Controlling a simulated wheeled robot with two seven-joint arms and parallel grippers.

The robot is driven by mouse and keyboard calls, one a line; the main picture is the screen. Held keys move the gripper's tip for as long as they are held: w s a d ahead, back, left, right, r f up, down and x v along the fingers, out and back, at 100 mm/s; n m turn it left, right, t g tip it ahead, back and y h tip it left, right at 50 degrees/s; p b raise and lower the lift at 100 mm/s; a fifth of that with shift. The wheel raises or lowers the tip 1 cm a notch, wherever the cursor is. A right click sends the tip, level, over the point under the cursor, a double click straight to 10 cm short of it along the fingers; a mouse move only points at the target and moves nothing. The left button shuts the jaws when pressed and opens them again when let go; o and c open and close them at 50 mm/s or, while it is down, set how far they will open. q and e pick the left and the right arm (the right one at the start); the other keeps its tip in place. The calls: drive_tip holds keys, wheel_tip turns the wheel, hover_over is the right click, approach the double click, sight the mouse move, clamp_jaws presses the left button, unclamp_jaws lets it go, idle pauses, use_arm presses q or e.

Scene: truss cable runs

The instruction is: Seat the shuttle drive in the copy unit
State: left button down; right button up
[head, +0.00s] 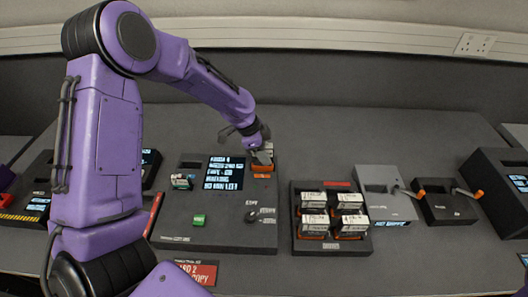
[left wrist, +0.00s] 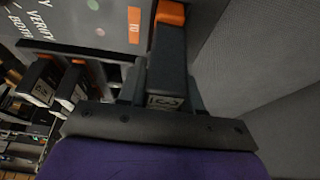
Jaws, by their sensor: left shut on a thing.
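The copy unit (head: 220,235) is a flat dark box with a lit text screen (head: 223,172). My left gripper (head: 262,155) is over the unit's back right corner, shut on a dark drive with an orange end. In the left wrist view this shuttle drive (left wrist: 170,60) lies between the fingers of the gripper (left wrist: 165,92), beside the orange "TO" label (left wrist: 134,24). I cannot tell how deep the drive sits in the bay. My right gripper is not in view.
A black tray (head: 332,247) with several white-labelled drives stands right of the copy unit. Further right are a grey unit (head: 385,178) and a black unit (head: 445,210) with orange-tipped levers. A red-labelled card (head: 195,272) lies in front. The back of the table is clear.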

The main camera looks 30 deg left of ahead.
sight(268, 146)
use_arm(q)
drive_tip(key=shift+f+b, duration=0.35)
drive_tip(key=shift+f, duration=0.45)
idle(0.4)
drive_tip(key=shift+c, duration=1.8)
unclamp_jaws()
drive_tip(key=shift+r, duration=0.15)
wheel_tip(268, 146, up, 8)
drive_tip(key=p, duration=0.7)
drive_tip(key=shift+f, duration=0.35)
